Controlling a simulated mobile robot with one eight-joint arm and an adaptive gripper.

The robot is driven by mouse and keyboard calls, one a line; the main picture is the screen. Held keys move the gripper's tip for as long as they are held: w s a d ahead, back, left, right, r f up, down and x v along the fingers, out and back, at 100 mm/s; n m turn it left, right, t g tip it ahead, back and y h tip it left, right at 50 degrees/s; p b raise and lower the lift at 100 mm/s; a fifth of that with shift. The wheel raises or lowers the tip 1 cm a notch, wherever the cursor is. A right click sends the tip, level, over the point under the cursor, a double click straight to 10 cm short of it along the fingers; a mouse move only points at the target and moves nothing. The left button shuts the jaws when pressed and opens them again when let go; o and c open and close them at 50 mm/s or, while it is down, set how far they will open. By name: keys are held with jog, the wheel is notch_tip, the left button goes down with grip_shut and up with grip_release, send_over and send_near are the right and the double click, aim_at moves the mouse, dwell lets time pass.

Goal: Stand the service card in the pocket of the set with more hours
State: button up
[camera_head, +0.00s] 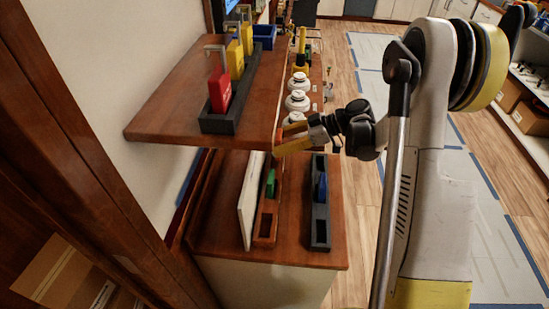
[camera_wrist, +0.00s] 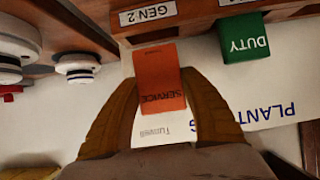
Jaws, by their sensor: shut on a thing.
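My gripper (camera_wrist: 163,100) is shut on the orange service card (camera_wrist: 160,75), whose word SERVICE reads clearly between the two fingers. In the head view my gripper (camera_head: 290,142) is above the lower counter, just right of the upper shelf's edge. In the wrist view a GEN 2 label (camera_wrist: 147,13) is on the wooden rack near the card's far end. A green DUTY block (camera_wrist: 244,38) is to its right. I cannot read any hours, and cannot make out the pockets clearly.
The wooden rack (camera_head: 265,229) and a dark rack (camera_head: 320,232) with a blue block (camera_head: 321,187) stand on the lower counter (camera_head: 290,253). The upper shelf (camera_head: 165,113) holds a red padlock (camera_head: 219,90) and yellow ones. White round devices (camera_head: 297,101) are behind the gripper.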

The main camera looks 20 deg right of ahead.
jog(key=shift+w+a+f, duration=0.15)
jog(key=shift+a+f, duration=0.3)
jog(key=shift+a, duration=0.05)
jog(key=shift+f+b, duration=1)
jog(key=shift+f, duration=0.9)
jog(key=o, duration=1.1)
jog(key=shift+o, duration=0.2)
